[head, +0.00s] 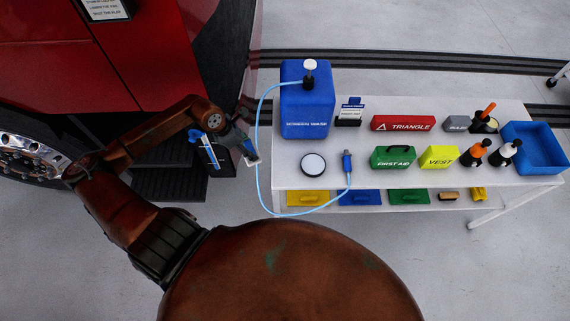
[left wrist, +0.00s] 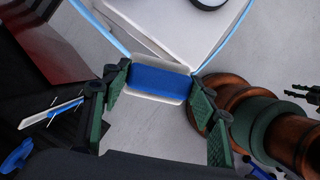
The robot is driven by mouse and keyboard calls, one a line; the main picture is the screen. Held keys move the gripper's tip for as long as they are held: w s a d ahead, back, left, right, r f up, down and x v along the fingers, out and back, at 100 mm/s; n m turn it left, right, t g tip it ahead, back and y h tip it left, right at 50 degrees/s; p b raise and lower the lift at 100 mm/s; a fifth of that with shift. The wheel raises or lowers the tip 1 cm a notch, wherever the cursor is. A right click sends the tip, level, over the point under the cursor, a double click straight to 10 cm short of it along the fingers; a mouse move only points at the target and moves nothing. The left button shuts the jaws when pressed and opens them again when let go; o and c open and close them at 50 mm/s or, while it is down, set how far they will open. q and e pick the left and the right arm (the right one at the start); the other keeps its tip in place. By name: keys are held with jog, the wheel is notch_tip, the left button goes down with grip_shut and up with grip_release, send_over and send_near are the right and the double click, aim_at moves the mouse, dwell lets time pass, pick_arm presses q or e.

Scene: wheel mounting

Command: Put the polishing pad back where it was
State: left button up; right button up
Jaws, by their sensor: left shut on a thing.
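My left gripper (head: 248,152) is in front of the truck's steps, left of the white table. In the left wrist view its two green-padded fingers (left wrist: 158,92) are shut on a blue rectangular pad with a pale rim (left wrist: 160,80), which I take to be the polishing pad. In the head view only a small pale edge of it shows at the fingertips. It is held in the air, apart from the table (head: 290,177). A dark pronged part at the right edge of the left wrist view may be my right gripper (left wrist: 302,94); its opening is unclear.
The table holds a blue screen-wash container (head: 304,115) with a pale-blue hose, a round white-topped tin (head: 314,164), a red triangle box (head: 402,123), a green first-aid box (head: 392,158), bottles and a blue bin (head: 535,155). A red truck (head: 150,55) stands at left.

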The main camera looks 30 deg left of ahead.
pick_arm(q)
jog(key=w+d+f+p, duration=0.1)
jog(key=w+d+f, duration=0.4)
jog(key=d+f, duration=0.1)
jog(key=w+d+f+p, duration=0.1)
jog(key=w+d+f, duration=0.2)
jog(key=d, duration=0.1)
jog(key=shift+w+d+f+p, duration=0.1)
jog(key=shift+w+f+p, duration=0.05)
jog(key=shift+w+p, duration=0.2)
notch_tip(320, 180, down, 2)
jog(key=shift+d+f+p, duration=0.1)
jog(key=shift+d+p, duration=0.05)
jog(key=shift+p, duration=0.15)
jog(key=shift+w+f, duration=0.1)
jog(key=shift+f, duration=0.45)
jog(key=o, duration=1)
